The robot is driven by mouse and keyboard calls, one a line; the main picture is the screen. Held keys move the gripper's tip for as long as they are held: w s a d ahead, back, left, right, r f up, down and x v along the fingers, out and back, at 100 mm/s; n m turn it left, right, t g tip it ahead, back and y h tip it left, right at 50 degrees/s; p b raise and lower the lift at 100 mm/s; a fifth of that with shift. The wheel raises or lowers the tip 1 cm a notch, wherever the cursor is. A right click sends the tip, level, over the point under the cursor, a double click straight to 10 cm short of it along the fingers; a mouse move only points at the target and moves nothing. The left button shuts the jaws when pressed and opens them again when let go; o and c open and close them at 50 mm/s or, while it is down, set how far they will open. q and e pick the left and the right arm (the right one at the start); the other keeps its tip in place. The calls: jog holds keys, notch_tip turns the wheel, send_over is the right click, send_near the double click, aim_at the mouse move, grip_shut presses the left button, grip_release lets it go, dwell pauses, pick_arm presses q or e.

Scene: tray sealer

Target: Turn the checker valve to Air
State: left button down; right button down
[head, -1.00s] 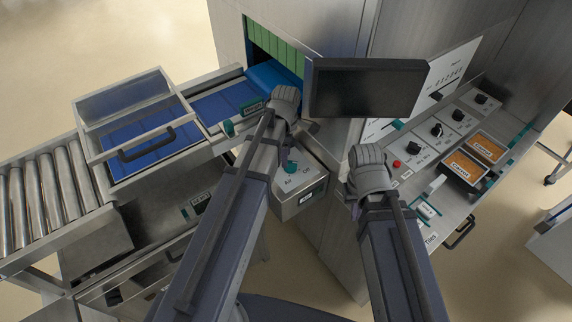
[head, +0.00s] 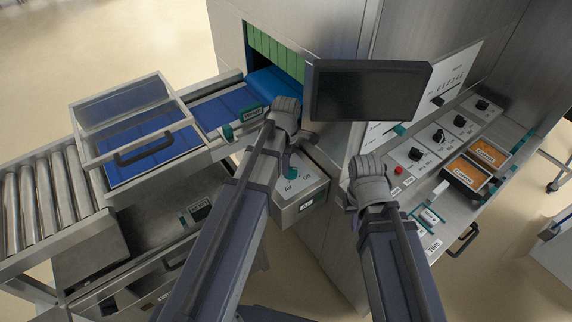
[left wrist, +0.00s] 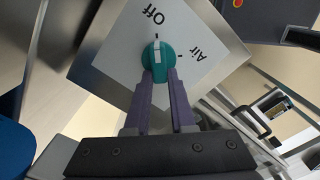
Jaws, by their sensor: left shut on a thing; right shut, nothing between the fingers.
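The checker valve is a teal knob (left wrist: 157,56) on a grey box (head: 308,204) with a pale plate marked Off and Air. In the left wrist view its white pointer stripe points up, close to the tick by Off and away from the Air tick. My left gripper (left wrist: 160,84) is shut on the knob, one finger on each side. In the head view the knob (head: 291,173) shows beside my left forearm, which hides part of it. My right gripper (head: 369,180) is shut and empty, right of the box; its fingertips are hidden.
A dark screen (head: 367,90) stands behind my grippers. A control panel with black knobs and a red button (head: 398,171) lies to the right, beside orange-filled trays (head: 466,172). A clear-lidded conveyor section (head: 137,135) and rollers (head: 40,205) are at left.

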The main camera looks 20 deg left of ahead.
pick_arm(q)
jog(key=shift+m, duration=0.3)
jog(key=m, duration=0.4)
jog(key=shift+w, duration=0.35)
jog(key=m, duration=0.4)
jog(key=shift+w+d, duration=0.15)
jog(key=shift+w, duration=0.1)
jog(key=m, duration=0.5)
jog(key=shift+w+d, duration=0.15)
jog(key=shift+d, duration=0.05)
jog(key=m, duration=0.4)
jog(key=shift+w+d, duration=0.1)
jog(key=shift+d, duration=0.15)
jog(key=shift+m, duration=0.3)
jog(key=c, duration=0.8)
grip_release()
jog(key=shift+o, duration=0.2)
